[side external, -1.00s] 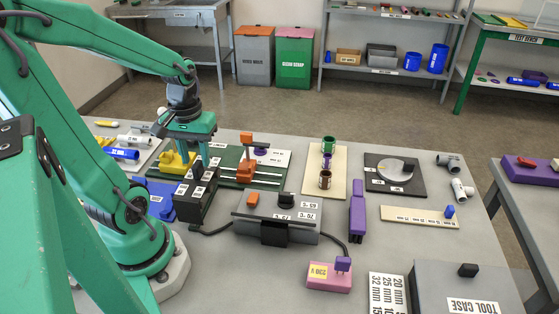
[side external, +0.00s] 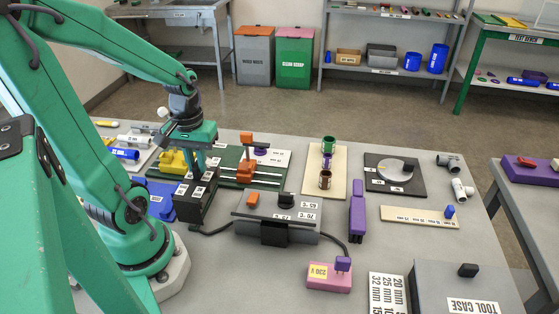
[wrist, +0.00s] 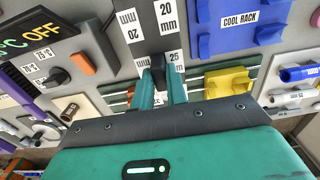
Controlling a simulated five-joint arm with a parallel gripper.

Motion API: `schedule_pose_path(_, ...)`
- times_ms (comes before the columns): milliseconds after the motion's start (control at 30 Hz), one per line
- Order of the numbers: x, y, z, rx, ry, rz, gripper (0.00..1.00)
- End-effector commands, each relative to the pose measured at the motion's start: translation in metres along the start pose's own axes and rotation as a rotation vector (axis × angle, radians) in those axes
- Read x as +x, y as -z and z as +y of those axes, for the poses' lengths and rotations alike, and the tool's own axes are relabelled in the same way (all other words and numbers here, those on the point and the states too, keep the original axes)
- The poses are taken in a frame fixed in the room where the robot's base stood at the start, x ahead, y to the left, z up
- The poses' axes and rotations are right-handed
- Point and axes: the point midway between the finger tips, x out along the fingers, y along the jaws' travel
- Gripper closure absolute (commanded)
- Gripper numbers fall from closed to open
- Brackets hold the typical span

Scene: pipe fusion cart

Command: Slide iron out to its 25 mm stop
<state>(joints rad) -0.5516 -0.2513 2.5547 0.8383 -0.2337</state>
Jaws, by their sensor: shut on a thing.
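The black block (side external: 192,205) with white size labels stands beside the blue rack at the left of the cart. In the wrist view the block (wrist: 150,25) shows labels reading 20 mm and 25. My gripper (side external: 200,170) reaches down to the back end of this block. In the wrist view its fingers are closed around a small dark tab (wrist: 158,66) near the 25 label. I cannot tell whether the tab is the iron itself or a part of the block, since the fingers hide much of it.
A yellow block (side external: 170,162) and a green board with an orange post (side external: 246,158) stand close behind my gripper. The blue cool rack (wrist: 245,42) is beside the block. A grey heater unit (side external: 300,232) with black cables lies in front to the right.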

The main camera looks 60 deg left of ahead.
Motion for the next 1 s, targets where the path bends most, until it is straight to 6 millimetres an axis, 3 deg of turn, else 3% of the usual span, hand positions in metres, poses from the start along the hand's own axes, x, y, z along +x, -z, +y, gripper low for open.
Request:
schedule_pose_path(267,-0.001,0.014,0.000,-0.001,0.000,-0.001,1.00)
schedule_pose_path(1000,-0.002,0.105,0.001,0.000,-0.001,0.006,1.00)
